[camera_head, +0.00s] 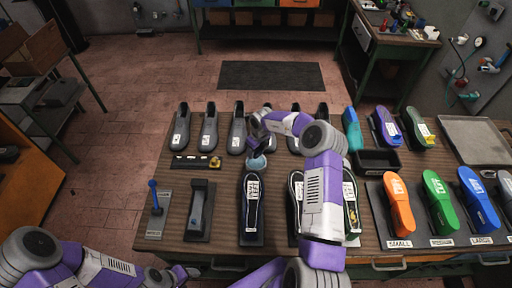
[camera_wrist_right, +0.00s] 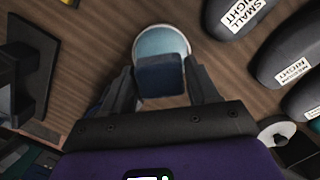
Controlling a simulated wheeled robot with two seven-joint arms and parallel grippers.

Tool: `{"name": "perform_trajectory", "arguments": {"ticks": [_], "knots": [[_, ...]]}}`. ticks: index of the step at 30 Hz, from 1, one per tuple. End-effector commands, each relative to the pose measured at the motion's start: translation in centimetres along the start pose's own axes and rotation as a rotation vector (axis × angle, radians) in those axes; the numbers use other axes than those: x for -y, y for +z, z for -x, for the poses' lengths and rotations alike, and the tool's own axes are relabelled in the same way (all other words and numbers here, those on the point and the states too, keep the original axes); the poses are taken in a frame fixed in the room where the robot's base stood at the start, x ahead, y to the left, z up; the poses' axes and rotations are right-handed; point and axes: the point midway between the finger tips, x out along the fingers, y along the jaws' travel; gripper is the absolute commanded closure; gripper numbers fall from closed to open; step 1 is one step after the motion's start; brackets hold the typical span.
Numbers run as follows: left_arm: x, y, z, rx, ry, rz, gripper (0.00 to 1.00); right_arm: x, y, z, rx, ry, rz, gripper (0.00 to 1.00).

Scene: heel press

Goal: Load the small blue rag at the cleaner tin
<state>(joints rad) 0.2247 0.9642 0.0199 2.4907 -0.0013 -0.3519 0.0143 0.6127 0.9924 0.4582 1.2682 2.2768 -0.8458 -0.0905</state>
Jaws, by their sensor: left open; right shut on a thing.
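The small blue rag (camera_wrist_right: 162,76) is a dark blue square between the fingers of my right gripper (camera_wrist_right: 160,92), which is shut on it. The cleaner tin (camera_wrist_right: 160,40) is round with a pale blue top, just beyond the rag in the right wrist view. The rag overlaps its near edge there; I cannot tell whether they touch. In the head view the tin (camera_head: 256,163) stands on the bench below my right gripper (camera_head: 256,149), which hides the rag. My left gripper (camera_head: 186,272) is open and empty at the bench's front left.
A blue-handled tool (camera_head: 154,197) and a dark stand (camera_head: 199,210) are at left. Orange (camera_head: 398,208) and green (camera_head: 438,200) lasts stand at right.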

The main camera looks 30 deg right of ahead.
Motion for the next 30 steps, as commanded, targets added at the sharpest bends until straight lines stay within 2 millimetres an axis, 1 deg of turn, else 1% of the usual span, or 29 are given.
{"name": "perform_trajectory", "arguments": {"ticks": [5, 15, 18, 22, 30], "knots": [[0.4, 0.0, -1.0, 0.0, 0.0, 0.0, 0.42, 0.0, -0.2, -1.2, 0.0, 0.0, 0.0, 0.65], [1.6, -0.2, -4.2, 0.0, 0.0, 0.0, 0.42, 0.0, -0.7, -4.7, 0.0, 0.0, 0.003, 0.65], [1.8, -0.2, -4.9, 0.0, 0.0, 0.0, 0.42, 0.0, -0.8, -5.5, 0.0, 0.0, 0.003, 0.65], [2.0, -0.2, -5.3, 0.0, 0.0, 0.0, 0.42, 0.0, -0.9, -5.9, 0.0, 0.0, 0.003, 0.65], [1.9, -0.2, -5.2, 0.0, 0.0, 0.0, 0.42, 0.0, -0.9, -5.8, 0.0, 0.0, 0.003, 0.65]]}}
